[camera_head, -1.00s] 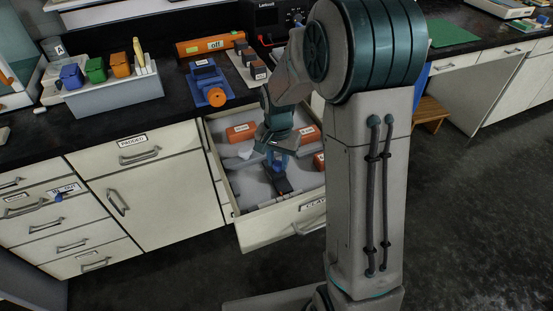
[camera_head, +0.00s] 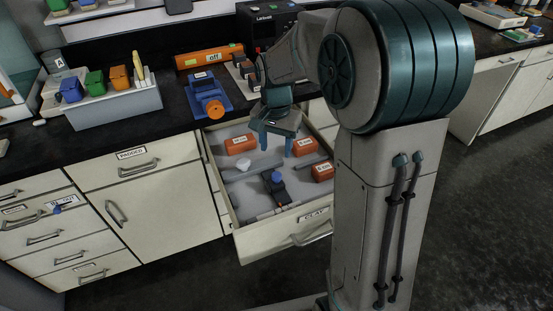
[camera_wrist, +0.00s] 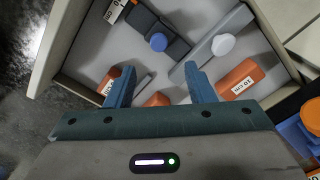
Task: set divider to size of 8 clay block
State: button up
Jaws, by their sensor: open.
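The open drawer (camera_head: 285,238) holds several orange clay blocks, such as one at its back left (camera_head: 241,143) and one at its right (camera_head: 322,171). One block in the wrist view (camera_wrist: 238,78) appears to read 10 CM; I cannot make out an 8 label. A dark divider piece with a blue knob (camera_head: 277,177) sits in the middle front, also seen in the wrist view (camera_wrist: 158,42). A grey bar with a white knob (camera_wrist: 223,44) lies beside it. My gripper (camera_head: 276,147) is open and empty above the drawer's back part, apart from the blue knob.
On the black counter behind the drawer are a blue device with an orange knob (camera_head: 208,98), an orange box marked off (camera_head: 209,57) and a grey rack of coloured containers (camera_head: 110,105). The drawer walls surround my gripper's area.

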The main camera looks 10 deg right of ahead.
jog(key=shift+r, duration=1.95)
jog(key=shift+s, duration=0.1)
jog(key=s+d+r+n+t+p, duration=0.1)
jog(key=s+r+n+p, duration=0.1)
jog(key=s, duration=0.7)
jog(key=s+d+r+n+t+p, duration=0.1)
jog(key=s+d+r+n+p, duration=0.1)
jog(key=s, duration=0.8)
jog(key=r+n, duration=0.1)
jog(key=n, duration=0.1)
jog(key=shift+r+n+t+p, duration=0.25)
jog(key=shift+n+t+p, duration=0.05)
jog(key=shift+t+p, duration=0.1)
jog(key=shift+s, duration=0.1)
jog(key=shift+c, duration=0.3)
